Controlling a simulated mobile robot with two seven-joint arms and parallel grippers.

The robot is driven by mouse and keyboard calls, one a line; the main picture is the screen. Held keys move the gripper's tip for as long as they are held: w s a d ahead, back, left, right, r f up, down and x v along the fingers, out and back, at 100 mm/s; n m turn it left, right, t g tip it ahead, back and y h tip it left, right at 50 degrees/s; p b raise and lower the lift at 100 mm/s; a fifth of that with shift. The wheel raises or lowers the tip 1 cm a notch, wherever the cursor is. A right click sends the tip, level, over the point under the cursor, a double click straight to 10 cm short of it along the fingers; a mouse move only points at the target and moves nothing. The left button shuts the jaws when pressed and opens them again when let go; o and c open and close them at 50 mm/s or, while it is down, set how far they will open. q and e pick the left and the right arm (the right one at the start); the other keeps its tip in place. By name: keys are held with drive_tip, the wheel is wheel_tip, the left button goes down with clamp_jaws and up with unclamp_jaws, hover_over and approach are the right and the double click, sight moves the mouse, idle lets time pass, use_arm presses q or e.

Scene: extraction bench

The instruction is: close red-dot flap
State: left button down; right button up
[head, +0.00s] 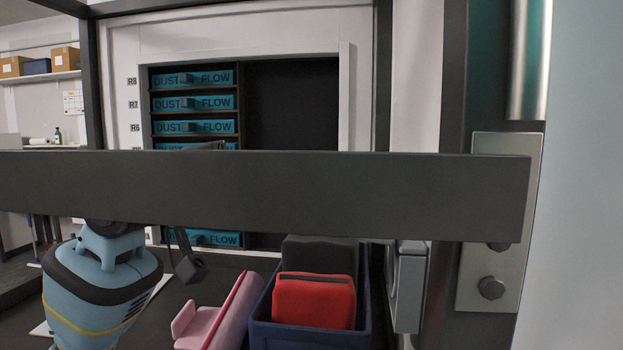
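I see no red dot and cannot pick out a flap marked with one. A rack (240,125) with teal "DUST FLOW" panels (193,103) stands behind a wide dark bar (260,190) that crosses the view. The bar hides the rack's middle rows. My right gripper is not in view.
A dark blue bin (262,333) holds a red item (314,300) and a dark grey item (320,252). A pink object (228,315) leans beside it. A metal plate with knobs (490,250) is at the right. The rack's right half is dark and looks empty.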

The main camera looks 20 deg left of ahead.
use_arm(q)
drive_tip(key=shift+s+a+f, duration=0.1)
drive_tip(key=shift+a+f, duration=0.25)
drive_tip(key=shift+f, duration=0.35)
